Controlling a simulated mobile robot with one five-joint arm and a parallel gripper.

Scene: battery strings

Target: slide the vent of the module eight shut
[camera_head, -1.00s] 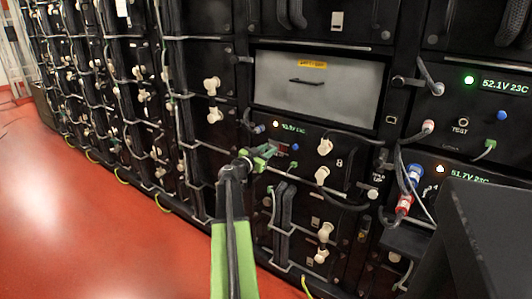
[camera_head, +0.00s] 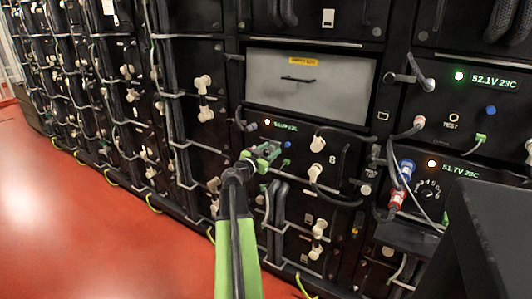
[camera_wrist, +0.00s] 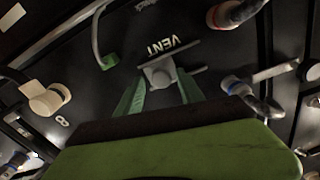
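Module eight is the black panel with the white "8" (camera_head: 332,159) and a green readout, below a grey drawer front. Its vent has a small grey knob on a slider (camera_wrist: 160,73), under a "VENT" label that appears upside down in the wrist view. My gripper (camera_head: 263,154) is at the left part of this panel and hides the vent in the head view. In the wrist view, my gripper's green fingers (camera_wrist: 160,88) are apart, one on each side of the knob. I cannot tell whether they touch it.
White cable plugs (camera_head: 316,157) sit right of my gripper, with a black cable looping beside them. The grey drawer front (camera_head: 305,88) is above. A blue button and a green plug (camera_wrist: 108,61) are near the vent. Open red floor (camera_head: 90,230) lies to the left.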

